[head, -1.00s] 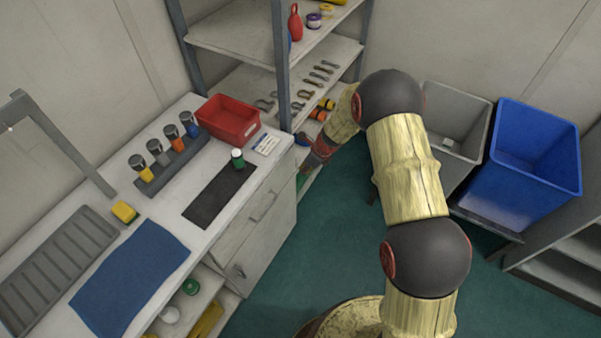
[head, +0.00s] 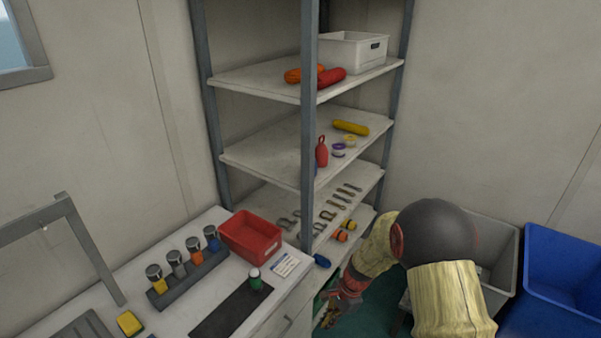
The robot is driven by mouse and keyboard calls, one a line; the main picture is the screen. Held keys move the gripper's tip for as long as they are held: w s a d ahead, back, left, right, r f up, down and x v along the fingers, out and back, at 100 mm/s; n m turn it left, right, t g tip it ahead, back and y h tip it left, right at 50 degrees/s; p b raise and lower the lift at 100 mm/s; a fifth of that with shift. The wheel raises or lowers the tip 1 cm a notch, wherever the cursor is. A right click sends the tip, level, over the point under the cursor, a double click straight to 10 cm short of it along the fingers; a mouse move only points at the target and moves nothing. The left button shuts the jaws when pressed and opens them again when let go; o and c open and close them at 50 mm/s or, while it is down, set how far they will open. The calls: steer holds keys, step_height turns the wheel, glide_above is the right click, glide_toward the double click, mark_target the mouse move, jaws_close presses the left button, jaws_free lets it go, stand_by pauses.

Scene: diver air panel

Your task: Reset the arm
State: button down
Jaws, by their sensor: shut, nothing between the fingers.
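My gripper (head: 328,318) is low in the head view, in front of the shelf unit's lower end and to the right of the workbench. It is shut and holds nothing that I can see. My arm reaches down to it from the right, with a dark elbow joint and pale yellow links. The fingertips are small and partly lost against the dark floor.
A grey-framed shelf unit (head: 262,79) stands behind my gripper. Grey (head: 497,240) and blue (head: 570,265) bins stand right.

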steer(key=s+d+r+n+t+h+b, duration=0.1)
steer(key=s+d+r+n+t, duration=0.1)
steer(key=s+r, duration=0.6)
steer(key=s+d+r+n+t+h+b, duration=0.1)
steer(key=s+d+r+n, duration=0.3)
steer(key=r, duration=1)
steer(key=s+d+r+n+t+h+b, duration=0.1)
steer(key=s+d+r+n+t, duration=0.2)
steer(key=s+r+n, duration=0.4)
steer(key=s+d+r, duration=0.1)
steer(key=s+r, duration=0.4)
steer(key=s, duration=0.1)
steer(key=shift+s+h, duration=0.3)
steer(key=shift+s, duration=0.1)
